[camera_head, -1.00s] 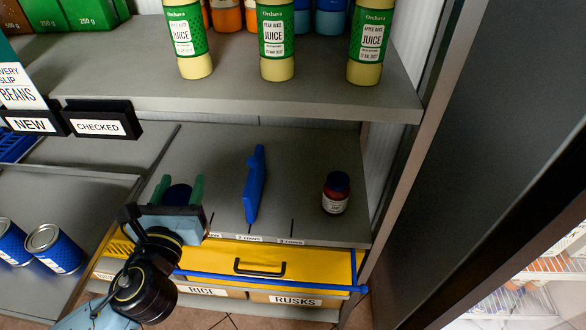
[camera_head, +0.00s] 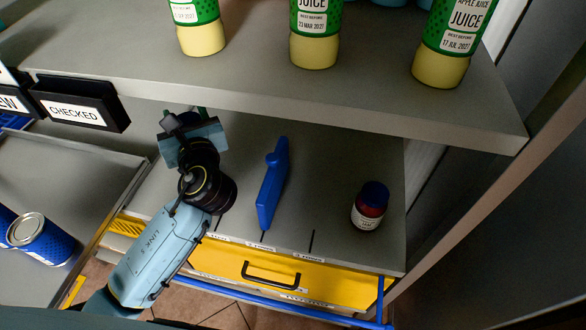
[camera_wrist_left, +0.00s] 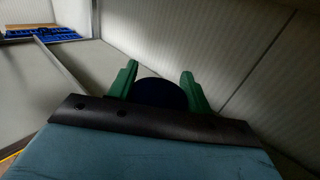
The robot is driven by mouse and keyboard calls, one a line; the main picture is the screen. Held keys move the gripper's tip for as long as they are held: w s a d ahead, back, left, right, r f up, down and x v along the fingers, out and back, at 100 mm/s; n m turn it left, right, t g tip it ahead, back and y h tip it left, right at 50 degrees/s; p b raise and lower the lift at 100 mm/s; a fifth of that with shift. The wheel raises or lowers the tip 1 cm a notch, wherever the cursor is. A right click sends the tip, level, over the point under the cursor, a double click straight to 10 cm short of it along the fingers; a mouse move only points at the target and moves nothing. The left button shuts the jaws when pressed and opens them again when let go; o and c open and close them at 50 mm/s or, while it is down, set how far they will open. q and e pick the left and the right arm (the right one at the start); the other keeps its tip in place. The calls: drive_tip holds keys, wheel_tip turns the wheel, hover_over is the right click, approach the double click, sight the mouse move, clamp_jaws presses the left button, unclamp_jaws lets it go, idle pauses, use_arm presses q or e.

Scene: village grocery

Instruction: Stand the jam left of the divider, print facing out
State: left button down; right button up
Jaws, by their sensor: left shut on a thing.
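My left gripper (camera_head: 192,116) reaches onto the lower shelf, left of the blue divider (camera_head: 272,184). In the left wrist view its green fingers (camera_wrist_left: 160,78) are shut on a jar with a dark blue lid (camera_wrist_left: 160,94), seen from above. The jar's body and print are hidden, and I cannot tell whether it touches the shelf. In the head view my wrist covers the jar. Another jar (camera_head: 370,206), with a dark blue lid, red contents and a white label facing out, stands right of the divider. My right gripper is not in view.
The upper shelf (camera_head: 290,88) with juice bottles overhangs the lower shelf (camera_head: 325,180). A yellow drawer (camera_head: 300,280) with a black handle and a blue rail lies below the front edge. A black CHECKED sign (camera_head: 78,106) hangs near my arm.

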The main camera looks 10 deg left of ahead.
use_arm(q)
drive_tip(key=shift+w+a+f+n+g+y, duration=0.15)
drive_tip(key=shift+a+f+n+g+y, duration=0.25)
drive_tip(key=shift+y, duration=0.2)
drive_tip(key=shift+a+f, duration=0.1)
drive_tip(key=shift+a, duration=0.05)
drive_tip(key=shift+a+y, duration=0.1)
drive_tip(key=shift+y, duration=0.2)
drive_tip(key=shift+f+b, duration=0.35)
wheel_tip(320, 180, down, 4)
drive_tip(key=shift+f+b, duration=0.25)
drive_tip(key=shift+b, duration=0.5)
drive_tip(key=shift+f, duration=0.6)
wheel_tip(320, 180, down, 3)
drive_tip(key=shift+f+b, duration=0.1)
drive_tip(key=shift+b, duration=0.65)
drive_tip(key=shift+f, duration=0.25)
drive_tip(key=shift+r, duration=0.1)
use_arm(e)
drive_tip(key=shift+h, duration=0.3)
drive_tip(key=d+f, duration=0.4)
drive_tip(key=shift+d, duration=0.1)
